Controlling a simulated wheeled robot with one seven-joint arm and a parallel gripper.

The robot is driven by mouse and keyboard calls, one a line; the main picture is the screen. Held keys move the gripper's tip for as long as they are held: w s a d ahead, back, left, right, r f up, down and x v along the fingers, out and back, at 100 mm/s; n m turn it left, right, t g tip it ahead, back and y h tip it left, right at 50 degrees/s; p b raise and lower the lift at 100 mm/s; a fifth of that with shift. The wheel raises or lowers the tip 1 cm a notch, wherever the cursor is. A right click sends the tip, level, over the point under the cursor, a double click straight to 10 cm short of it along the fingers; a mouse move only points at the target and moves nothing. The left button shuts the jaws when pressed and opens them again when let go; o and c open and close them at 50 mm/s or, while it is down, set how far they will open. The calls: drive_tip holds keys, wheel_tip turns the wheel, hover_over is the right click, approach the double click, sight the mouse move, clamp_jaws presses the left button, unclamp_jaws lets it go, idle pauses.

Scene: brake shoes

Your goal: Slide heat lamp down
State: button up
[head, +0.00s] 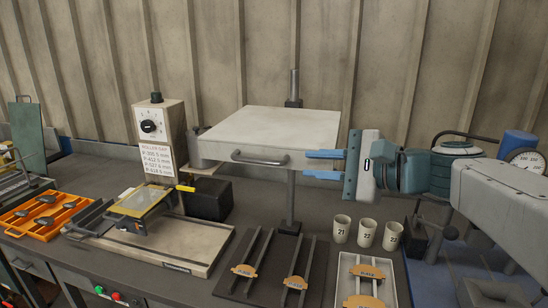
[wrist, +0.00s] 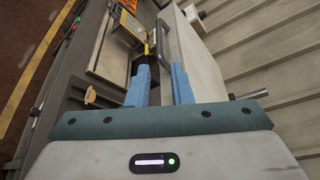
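The heat lamp appears to be the pale flat box (head: 270,125) held on an upright post (head: 291,200). A metal bar handle (head: 260,158) runs along its front face. The box also shows in the wrist view (wrist: 215,80), with the handle (wrist: 172,45) beyond my fingers. My gripper (head: 306,164) is at the box's front right corner, just right of the handle. Its two blue fingers are apart, one above the other in the head view. Nothing shows between them in the wrist view (wrist: 158,72). Contact with the box cannot be told.
A control box with a dial (head: 152,126) stands left of the lamp. A yellow-framed plate (head: 138,202) sits over a pale tray (head: 160,258). Cups (head: 366,234) and a dark rack with brake shoes (head: 243,271) stand below. An orange tray (head: 42,215) is at left.

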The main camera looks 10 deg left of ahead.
sight(274, 162)
drive_tip(key=p+x, duration=0.2)
drive_tip(key=x, duration=0.9)
drive_tip(key=shift+w+a+f, duration=0.15)
drive_tip(key=shift+w+a, duration=0.05)
drive_tip(key=shift+a, duration=0.15)
clamp_jaws()
